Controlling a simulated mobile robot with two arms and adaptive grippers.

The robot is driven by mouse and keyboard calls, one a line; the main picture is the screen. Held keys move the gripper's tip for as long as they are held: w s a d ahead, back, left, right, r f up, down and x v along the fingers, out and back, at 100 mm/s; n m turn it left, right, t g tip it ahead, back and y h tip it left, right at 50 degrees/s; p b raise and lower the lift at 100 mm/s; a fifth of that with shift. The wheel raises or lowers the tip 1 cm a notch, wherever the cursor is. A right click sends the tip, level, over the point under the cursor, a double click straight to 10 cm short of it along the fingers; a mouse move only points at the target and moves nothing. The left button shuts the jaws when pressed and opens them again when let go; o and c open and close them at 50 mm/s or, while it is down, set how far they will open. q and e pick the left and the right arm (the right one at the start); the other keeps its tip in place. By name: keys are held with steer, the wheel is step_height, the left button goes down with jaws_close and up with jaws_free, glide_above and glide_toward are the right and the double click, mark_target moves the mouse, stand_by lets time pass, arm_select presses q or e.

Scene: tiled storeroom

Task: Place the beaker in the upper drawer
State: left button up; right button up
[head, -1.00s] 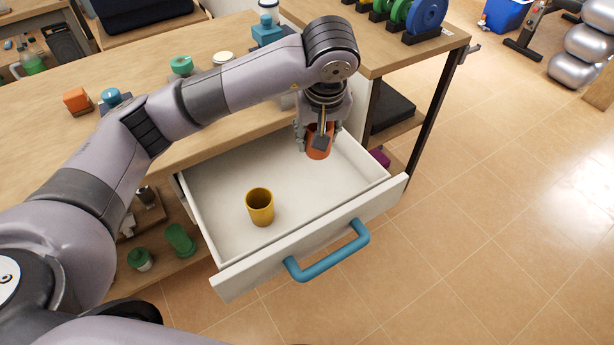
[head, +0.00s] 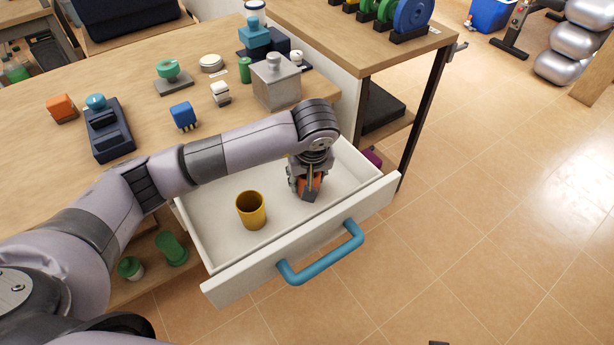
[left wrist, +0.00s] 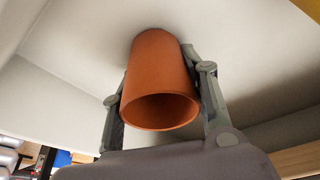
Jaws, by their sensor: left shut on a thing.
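The orange beaker (head: 316,184) is between the fingers of my left gripper (head: 308,191), inside the open white drawer (head: 215,235), toward its right end. In the left wrist view the beaker (left wrist: 158,75) shows its open mouth toward the camera, with a finger on each side. Its far end is at or close to the white drawer floor; I cannot tell whether it touches. The drawer has a blue handle (head: 322,258). My right gripper is not in view.
A yellow cup (head: 251,211) stands upright in the drawer, left of my gripper. The wooden worktop (head: 150,180) above holds a grey canister (head: 277,83), a blue block (head: 184,115) and other items. Free drawer floor lies between the cup and my gripper.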

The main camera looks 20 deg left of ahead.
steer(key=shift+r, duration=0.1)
arm_select(q)
steer(key=shift+f, duration=0.1)
steer(key=o, duration=1.1)
steer(key=shift+c, duration=0.2)
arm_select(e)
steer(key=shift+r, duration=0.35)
arm_select(q)
steer(key=p+v, duration=0.1)
steer(key=v, duration=1.1)
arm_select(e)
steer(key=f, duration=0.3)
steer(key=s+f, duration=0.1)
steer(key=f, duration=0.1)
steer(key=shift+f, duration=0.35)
